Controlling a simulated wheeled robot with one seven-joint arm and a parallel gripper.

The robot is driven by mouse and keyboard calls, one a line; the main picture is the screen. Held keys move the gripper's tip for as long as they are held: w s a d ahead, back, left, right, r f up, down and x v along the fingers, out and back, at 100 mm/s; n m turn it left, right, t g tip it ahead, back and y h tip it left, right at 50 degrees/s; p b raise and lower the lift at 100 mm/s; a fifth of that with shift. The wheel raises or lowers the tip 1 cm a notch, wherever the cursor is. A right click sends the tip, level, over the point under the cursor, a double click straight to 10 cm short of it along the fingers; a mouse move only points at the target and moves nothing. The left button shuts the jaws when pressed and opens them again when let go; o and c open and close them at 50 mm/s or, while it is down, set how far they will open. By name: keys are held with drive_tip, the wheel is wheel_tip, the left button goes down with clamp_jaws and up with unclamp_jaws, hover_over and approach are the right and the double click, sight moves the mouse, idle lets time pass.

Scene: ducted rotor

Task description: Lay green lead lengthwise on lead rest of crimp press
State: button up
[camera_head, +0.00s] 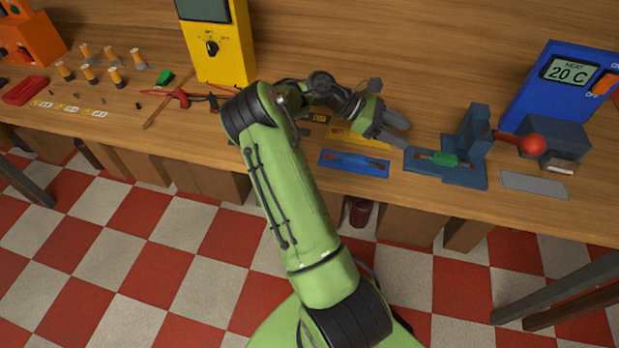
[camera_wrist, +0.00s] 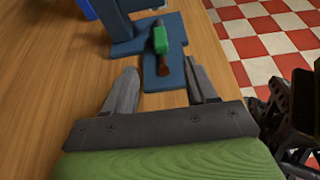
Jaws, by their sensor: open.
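The green lead (camera_head: 444,159) has a green middle and reddish-brown ends. It lies lengthwise along the flat blue rest of the crimp press (camera_head: 478,130), in front of the upright press body. In the wrist view the green lead (camera_wrist: 171,38) lies on the blue plate (camera_wrist: 162,82), with its near brown end pointing towards my gripper. My gripper (camera_head: 404,130) is open and empty, to the left of the lead. In the wrist view my gripper's fingers (camera_wrist: 160,72) are spread either side of the plate's near end, apart from the lead.
A blue tray (camera_head: 353,168) lies left of the press. A grey plate (camera_head: 534,184) lies at the front edge. A yellow meter (camera_head: 215,45) stands at the back.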

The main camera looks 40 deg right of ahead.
drive_tip(key=w+a+r+m+t+y, duration=0.25)
drive_tip(key=a+t, duration=0.35)
drive_tip(key=a, duration=0.4)
drive_tip(key=w+a+r+m+t+y, duration=0.1)
drive_tip(key=w+a+r+m+t, duration=0.25)
drive_tip(key=a, duration=0.65)
drive_tip(key=s+a+r+t+y, duration=0.1)
drive_tip(key=s+a+t, duration=0.2)
drive_tip(key=a, duration=0.6)
drive_tip(key=s+a+r+t+y, duration=0.2)
drive_tip(key=s+a+t, duration=0.2)
drive_tip(key=a, duration=0.6)
drive_tip(key=shift+s+a, duration=0.3)
